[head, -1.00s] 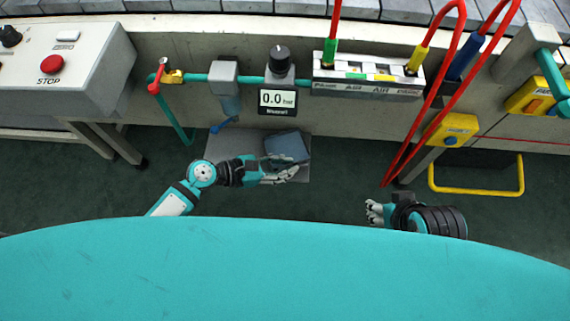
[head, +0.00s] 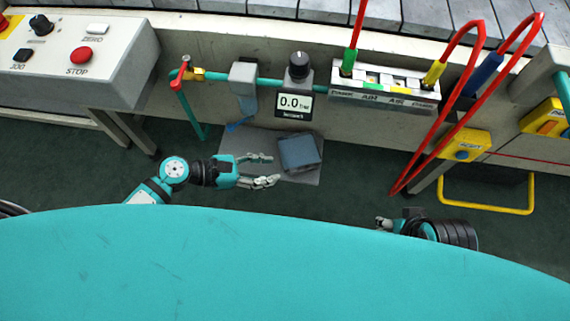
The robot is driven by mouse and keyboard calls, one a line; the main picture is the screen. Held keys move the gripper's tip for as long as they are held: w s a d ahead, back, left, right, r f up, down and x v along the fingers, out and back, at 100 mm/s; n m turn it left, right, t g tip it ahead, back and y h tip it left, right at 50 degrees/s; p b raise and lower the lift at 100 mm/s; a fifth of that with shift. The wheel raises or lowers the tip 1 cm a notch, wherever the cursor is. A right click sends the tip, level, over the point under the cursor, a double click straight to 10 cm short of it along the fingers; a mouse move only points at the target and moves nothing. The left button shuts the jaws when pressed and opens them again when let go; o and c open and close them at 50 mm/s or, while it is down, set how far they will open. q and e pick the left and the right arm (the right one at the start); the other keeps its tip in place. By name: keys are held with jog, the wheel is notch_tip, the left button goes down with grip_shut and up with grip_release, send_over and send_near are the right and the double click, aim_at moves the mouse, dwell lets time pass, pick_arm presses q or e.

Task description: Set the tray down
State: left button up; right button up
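The tray (head: 299,152), a small dark blue-grey square piece, lies on a grey plate (head: 303,177) low in front of the wall. My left gripper (head: 268,169) is open just to the left of the tray, its fingers spread and apart from it. My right gripper (head: 383,223) is at the lower right, partly hidden behind my teal body, and I cannot tell how its fingers stand.
A control box with a red stop button (head: 80,55) is at upper left. A gauge (head: 295,103) and a manifold with red hoses (head: 385,85) are on the wall above. A yellow rail (head: 487,209) is at right. Dark green floor lies clear between.

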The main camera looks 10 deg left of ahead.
pick_arm(q)
jog(key=s+m+g+y, duration=0.2)
jog(key=s+m+y, duration=0.45)
jog(key=m, duration=1.05)
jog(key=s+a+r+m+y, duration=0.2)
jog(key=a+m, duration=0.1)
jog(key=a, duration=0.2)
jog(key=s+a+r+m+y, duration=0.1)
jog(key=a+r+m+y, duration=0.1)
jog(key=a+m+y, duration=0.1)
jog(key=shift+s+a+m+y, duration=0.4)
jog(key=shift+a+m, duration=0.3)
jog(key=shift+a, duration=0.55)
